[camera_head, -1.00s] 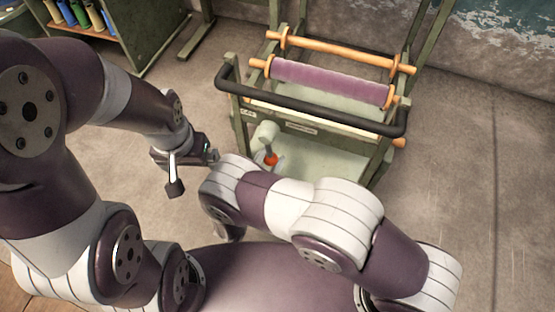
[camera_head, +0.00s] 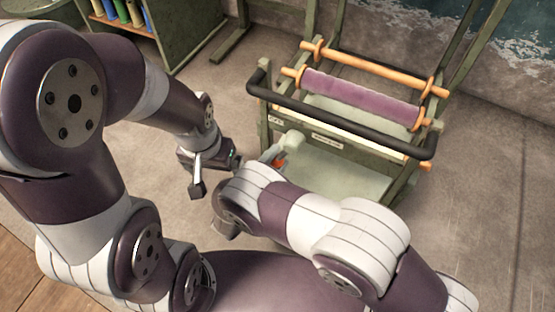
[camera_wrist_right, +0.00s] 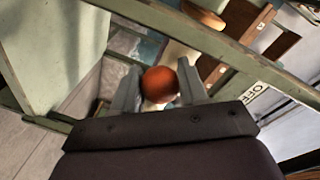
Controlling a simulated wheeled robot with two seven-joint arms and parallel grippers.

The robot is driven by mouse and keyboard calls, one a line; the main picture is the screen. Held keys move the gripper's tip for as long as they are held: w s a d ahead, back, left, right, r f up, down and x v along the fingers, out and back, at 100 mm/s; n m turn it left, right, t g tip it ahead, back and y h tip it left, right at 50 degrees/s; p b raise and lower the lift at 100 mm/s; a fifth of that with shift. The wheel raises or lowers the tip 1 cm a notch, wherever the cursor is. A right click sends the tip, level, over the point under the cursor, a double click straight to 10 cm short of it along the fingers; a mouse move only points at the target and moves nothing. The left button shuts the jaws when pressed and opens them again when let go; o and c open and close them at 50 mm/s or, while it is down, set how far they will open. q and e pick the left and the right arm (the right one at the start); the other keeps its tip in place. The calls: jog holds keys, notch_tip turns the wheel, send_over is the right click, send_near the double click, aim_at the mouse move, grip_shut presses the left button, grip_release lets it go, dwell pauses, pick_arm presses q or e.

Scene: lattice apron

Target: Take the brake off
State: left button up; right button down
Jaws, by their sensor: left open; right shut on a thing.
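The green cart's brake lever (camera_head: 292,141) sits low on its near left side, pale with an orange-red knob (camera_head: 277,162) at its end. In the right wrist view the knob (camera_wrist_right: 160,85) lies between the two grey fingers of my right gripper (camera_wrist_right: 159,88), which is shut on it. In the head view my right forearm hides most of that gripper. My left gripper (camera_head: 216,174) is open and empty, left of the cart, apart from it.
The cart has a black push bar (camera_head: 340,122) and a purple roll (camera_head: 360,97) on wooden rods above the lever. A shelf with several coloured items (camera_head: 125,12) stands at the back left. Bare floor (camera_head: 480,190) lies right of the cart.

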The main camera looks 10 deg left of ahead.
jog(key=shift+a, duration=0.15)
jog(key=c, duration=0.7)
grip_release()
jog(key=shift+o, duration=0.2)
